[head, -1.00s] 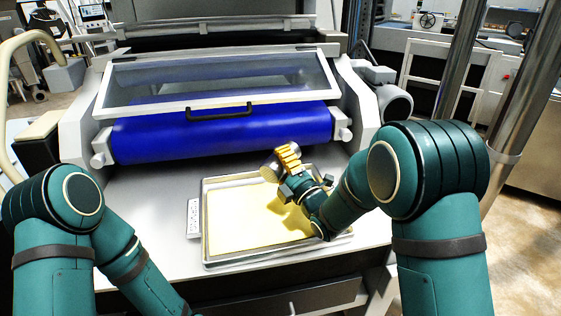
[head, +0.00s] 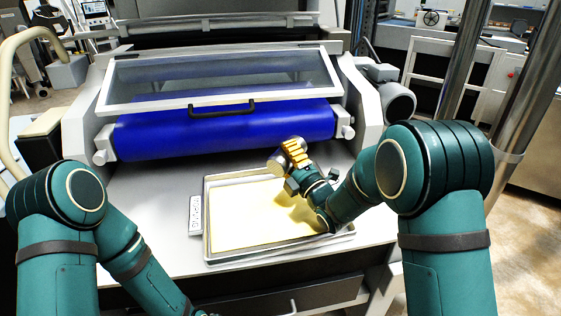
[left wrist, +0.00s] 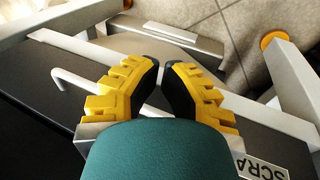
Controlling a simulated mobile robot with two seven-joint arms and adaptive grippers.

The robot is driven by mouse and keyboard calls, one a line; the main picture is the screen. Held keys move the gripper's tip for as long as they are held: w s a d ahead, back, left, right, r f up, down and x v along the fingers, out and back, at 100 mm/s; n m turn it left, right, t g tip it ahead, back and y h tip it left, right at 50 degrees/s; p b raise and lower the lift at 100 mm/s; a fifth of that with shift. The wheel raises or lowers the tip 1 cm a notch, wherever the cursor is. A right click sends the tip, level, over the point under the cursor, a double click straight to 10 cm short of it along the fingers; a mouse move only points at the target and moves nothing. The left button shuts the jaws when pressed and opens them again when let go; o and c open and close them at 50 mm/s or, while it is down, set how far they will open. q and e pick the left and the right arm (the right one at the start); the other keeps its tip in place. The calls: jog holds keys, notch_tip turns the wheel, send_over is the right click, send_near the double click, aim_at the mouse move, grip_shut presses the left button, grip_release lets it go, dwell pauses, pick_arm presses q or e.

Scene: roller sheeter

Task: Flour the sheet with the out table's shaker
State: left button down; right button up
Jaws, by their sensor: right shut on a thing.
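My right gripper (head: 287,152) is shut on a metal shaker (head: 275,163) and holds it tilted above the far right part of the sheet. The pale yellow sheet (head: 240,218) lies flat in a shallow metal tray (head: 206,242) on the table in front of the roller. My right wrist hides the sheet's right side. I cannot make out any flour on it. My left gripper (left wrist: 162,66) shows in the left wrist view with its yellow and black fingers nearly together and nothing between them.
The sheeter's blue roller (head: 220,131) and its clear guard (head: 210,82) with a black handle stand behind the tray. A white control strip (head: 195,214) is left of the tray. Below the table is a drawer with a pale handle (left wrist: 70,82).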

aim_at(284, 171)
dwell(0.3)
jog(key=shift+s+a, duration=0.65)
jog(key=shift+s, duration=0.2)
jog(key=shift+s+a, duration=0.6)
jog(key=shift+s, duration=0.25)
jog(key=shift+d, duration=0.1)
jog(key=shift+w+d, duration=0.65)
jog(key=shift+w, duration=0.25)
jog(key=shift+w+d, duration=0.6)
jog(key=shift+w, duration=0.3)
jog(key=shift+s+a, duration=0.1)
jog(key=shift+s+a+r, duration=0.1)
jog(key=shift+s+a, duration=0.5)
jog(key=shift+s, duration=0.25)
jog(key=shift+s+a, duration=0.6)
jog(key=shift+s, duration=0.25)
